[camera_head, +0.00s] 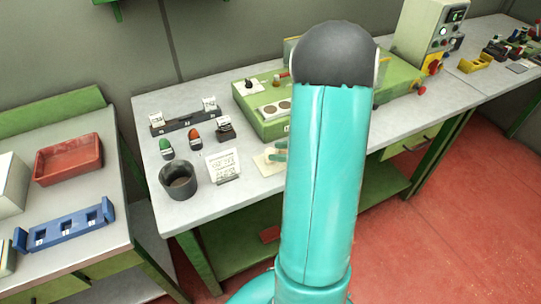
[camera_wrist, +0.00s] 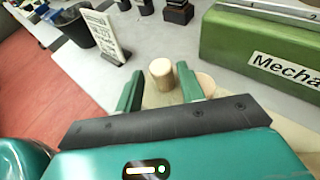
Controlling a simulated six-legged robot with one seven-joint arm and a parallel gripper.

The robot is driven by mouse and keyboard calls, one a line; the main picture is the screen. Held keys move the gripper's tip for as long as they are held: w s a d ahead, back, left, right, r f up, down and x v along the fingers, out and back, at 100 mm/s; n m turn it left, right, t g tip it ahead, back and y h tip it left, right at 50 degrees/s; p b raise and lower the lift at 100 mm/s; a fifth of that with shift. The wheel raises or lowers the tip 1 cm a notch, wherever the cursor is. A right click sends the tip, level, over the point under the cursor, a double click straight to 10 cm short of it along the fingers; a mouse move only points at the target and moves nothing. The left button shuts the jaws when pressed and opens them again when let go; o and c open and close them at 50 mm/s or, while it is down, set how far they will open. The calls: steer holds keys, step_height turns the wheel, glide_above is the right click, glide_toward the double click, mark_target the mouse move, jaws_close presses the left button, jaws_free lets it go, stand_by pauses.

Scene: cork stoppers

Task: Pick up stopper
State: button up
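A pale tan cork stopper (camera_wrist: 161,75) stands upright in the wrist view, on or just above a beige board. My gripper (camera_wrist: 160,68) is open, with one green finger on each side of the stopper and a visible gap at both sides. I cannot tell how far the fingertips are above or short of it. A second round beige piece (camera_wrist: 206,84) shows partly behind the right finger.
A green box (camera_wrist: 262,52) with a printed label stands close to the right. A white card on a stand (camera_wrist: 103,36) and a dark cup (camera_wrist: 72,27) are at the left. The head view shows the cup (camera_head: 178,181) near the grey bench's front edge.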

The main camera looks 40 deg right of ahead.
mark_target(269, 150)
steer(key=x, duration=0.3)
steer(key=shift+w+a, duration=0.1)
steer(key=shift+w, duration=0.2)
steer(key=shift+c, duration=0.4)
steer(key=c, duration=0.6)
steer(key=shift+r, duration=0.15)
